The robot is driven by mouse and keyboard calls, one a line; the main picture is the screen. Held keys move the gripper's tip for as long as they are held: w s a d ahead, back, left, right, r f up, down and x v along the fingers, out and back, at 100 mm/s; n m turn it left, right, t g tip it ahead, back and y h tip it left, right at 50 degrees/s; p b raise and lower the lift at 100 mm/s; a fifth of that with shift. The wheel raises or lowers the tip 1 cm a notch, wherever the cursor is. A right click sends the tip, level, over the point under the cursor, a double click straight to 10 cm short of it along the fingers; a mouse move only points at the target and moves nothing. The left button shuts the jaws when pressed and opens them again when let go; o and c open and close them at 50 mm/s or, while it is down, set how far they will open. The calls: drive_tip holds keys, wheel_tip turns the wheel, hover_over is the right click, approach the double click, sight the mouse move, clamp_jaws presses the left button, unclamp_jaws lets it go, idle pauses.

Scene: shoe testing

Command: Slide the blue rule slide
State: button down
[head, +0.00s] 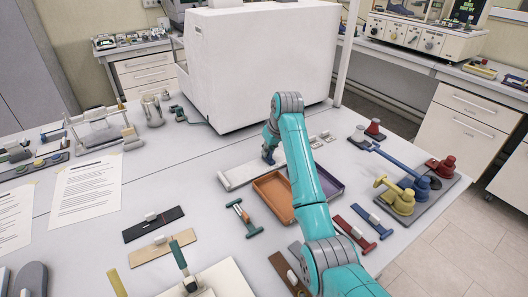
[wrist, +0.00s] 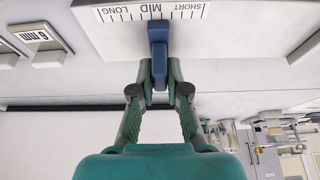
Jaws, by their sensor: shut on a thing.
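The blue rule slide (wrist: 158,40) stands up from a white rule board (wrist: 225,38) marked SHORT, MID and LONG. The lettering appears upside down in the wrist view, and the slide is just below MID, slightly toward SHORT. My gripper (wrist: 160,84) is shut on the lower part of the slide, one finger on each side. In the head view, the rule board (head: 236,176) lies behind the orange tray, and my gripper (head: 268,152) is at the board's right part. My arm hides some of the board there.
An orange tray (head: 272,207) and a purple tray (head: 330,184) lie close in front of the board. A large white machine (head: 262,60) stands behind. A dark board with yellow, blue and red stands (head: 403,203) is to the right. A wide strip left of the board is clear.

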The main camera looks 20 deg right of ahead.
drive_tip(key=d, duration=0.2)
drive_tip(key=w+d, duration=0.1)
drive_tip(key=d, duration=0.1)
drive_tip(key=w+d, duration=0.1)
drive_tip(key=d, duration=0.1)
drive_tip(key=shift+r, duration=0.1)
drive_tip(key=c, duration=1.2)
unclamp_jaws()
drive_tip(key=shift+w+d, duration=0.1)
drive_tip(key=shift+d, duration=0.05)
drive_tip(key=shift+o, duration=0.2)
drive_tip(key=v, duration=1.2)
